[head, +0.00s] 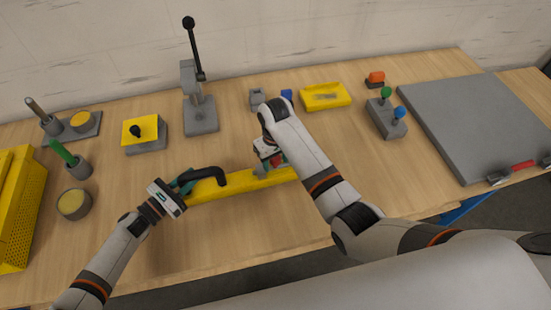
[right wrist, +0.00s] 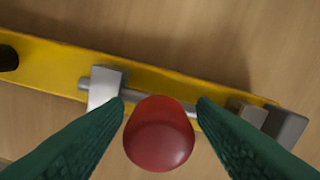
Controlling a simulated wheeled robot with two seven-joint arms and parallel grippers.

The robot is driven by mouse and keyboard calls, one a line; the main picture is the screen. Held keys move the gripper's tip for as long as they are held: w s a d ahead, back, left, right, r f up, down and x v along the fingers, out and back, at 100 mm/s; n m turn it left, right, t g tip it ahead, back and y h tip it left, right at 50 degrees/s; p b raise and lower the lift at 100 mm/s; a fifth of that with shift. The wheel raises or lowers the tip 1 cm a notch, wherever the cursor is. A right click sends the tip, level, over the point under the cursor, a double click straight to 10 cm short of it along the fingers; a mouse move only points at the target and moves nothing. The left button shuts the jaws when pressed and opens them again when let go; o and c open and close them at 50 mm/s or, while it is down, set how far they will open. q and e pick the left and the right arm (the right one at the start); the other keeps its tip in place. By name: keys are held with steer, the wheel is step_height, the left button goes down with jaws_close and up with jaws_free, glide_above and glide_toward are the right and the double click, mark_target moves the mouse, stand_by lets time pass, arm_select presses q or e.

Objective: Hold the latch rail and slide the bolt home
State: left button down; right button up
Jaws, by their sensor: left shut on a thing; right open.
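The yellow latch rail (head: 240,181) lies on the wooden table; it also crosses the right wrist view (right wrist: 48,62). My left gripper (head: 188,178) is shut on the rail's black handle (head: 213,171) at its left part. In the right wrist view, a grey bolt rod (right wrist: 136,96) runs through a grey guide block (right wrist: 106,86), with another grey block (right wrist: 284,126) at the right end. A red knob (right wrist: 159,134) stands out from the bolt. My right gripper (right wrist: 160,104) is open, one finger on each side of the knob. My right arm hides the rail's right end in the head view.
A lever press (head: 200,112) and a yellow-topped box (head: 142,131) stand behind the rail. A yellow tray (head: 325,95) and a joystick box (head: 387,117) are at back right. A yellow perforated bin (head: 20,215) stands at left. The table in front of the rail is clear.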

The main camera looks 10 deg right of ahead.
jaws_close()
steer(key=shift+w+d, duration=0.15)
steer(key=shift+d, duration=2.45)
arm_select(q)
steer(key=shift+a, duration=0.1)
arm_select(e)
jaws_free()
steer(key=shift+a, duration=0.1)
step_height(320, 180, up, 12)
